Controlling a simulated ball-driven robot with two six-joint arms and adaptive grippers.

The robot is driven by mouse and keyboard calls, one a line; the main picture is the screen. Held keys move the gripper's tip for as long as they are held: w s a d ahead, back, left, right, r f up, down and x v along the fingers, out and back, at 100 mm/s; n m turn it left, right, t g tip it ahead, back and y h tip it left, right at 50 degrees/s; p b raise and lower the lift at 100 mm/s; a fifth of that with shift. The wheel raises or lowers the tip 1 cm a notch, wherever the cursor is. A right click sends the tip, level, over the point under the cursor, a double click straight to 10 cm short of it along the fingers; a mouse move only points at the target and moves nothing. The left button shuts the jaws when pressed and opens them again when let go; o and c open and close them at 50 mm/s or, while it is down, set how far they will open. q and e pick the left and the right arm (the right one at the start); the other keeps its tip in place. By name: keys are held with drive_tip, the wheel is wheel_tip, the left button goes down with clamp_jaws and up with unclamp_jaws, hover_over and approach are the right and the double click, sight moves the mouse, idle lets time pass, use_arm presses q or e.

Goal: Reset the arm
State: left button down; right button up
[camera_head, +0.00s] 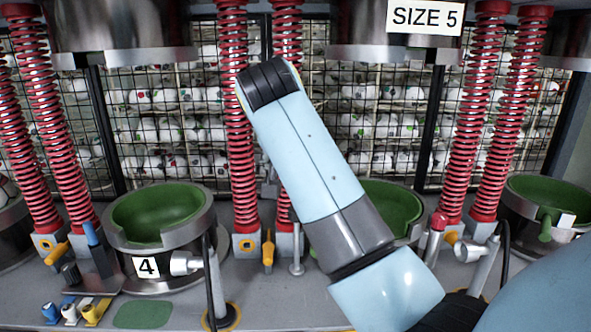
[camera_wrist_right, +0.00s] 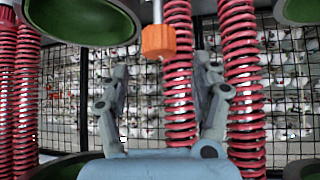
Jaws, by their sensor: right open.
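My right arm (camera_head: 305,150) comes in from the lower right of the head view and reaches up across the middle in front of the press. Its gripper does not show there. In the right wrist view my right gripper (camera_wrist_right: 164,88) is open, its two grey fingers apart with nothing between them. An orange block (camera_wrist_right: 158,42) on a thin rod shows beyond and above the fingertips; I cannot tell how far away it is. My left gripper is in neither view.
A green-lined mould (camera_head: 160,213) marked 4 stands at left. Another green mould (camera_head: 390,203) is partly hidden behind my arm, and a third (camera_head: 550,205) stands at right. Red springs (camera_head: 232,120) rise between them. A mesh (camera_head: 165,120) holds back many balls.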

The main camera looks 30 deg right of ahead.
drive_tip(key=shift+s+a+r, duration=0.25)
drive_tip(key=shift+s+r, duration=0.05)
drive_tip(key=shift+r, duration=0.1)
drive_tip(key=s+f+n+g+y, duration=0.15)
drive_tip(key=s+f+n, duration=0.25)
drive_tip(key=s+f, duration=0.7)
drive_tip(key=s+a+f+n+g+y, duration=0.1)
drive_tip(key=s+a+f+n+y, duration=0.15)
drive_tip(key=s, duration=0.75)
drive_tip(key=s+a+f+n+y, duration=0.1)
drive_tip(key=s+a+f+n, duration=0.15)
drive_tip(key=s, duration=0.85)
wheel_tip(320, 180, down, 37)
drive_tip(key=d+g+b, duration=0.2)
drive_tip(key=d+b, duration=0.1)
drive_tip(key=b, duration=1)
drive_tip(key=s+f+b, duration=0.5)
drive_tip(key=s+f, duration=0.5)
drive_tip(key=f, duration=0.4)
drive_tip(key=s+f+b, duration=0.6)
drive_tip(key=s+f, duration=0.3)
drive_tip(key=f, duration=0.6)
drive_tip(key=shift+s+d+g, duration=0.35)
drive_tip(key=shift+s+g, duration=0.05)
drive_tip(key=shift+g, duration=0.05)
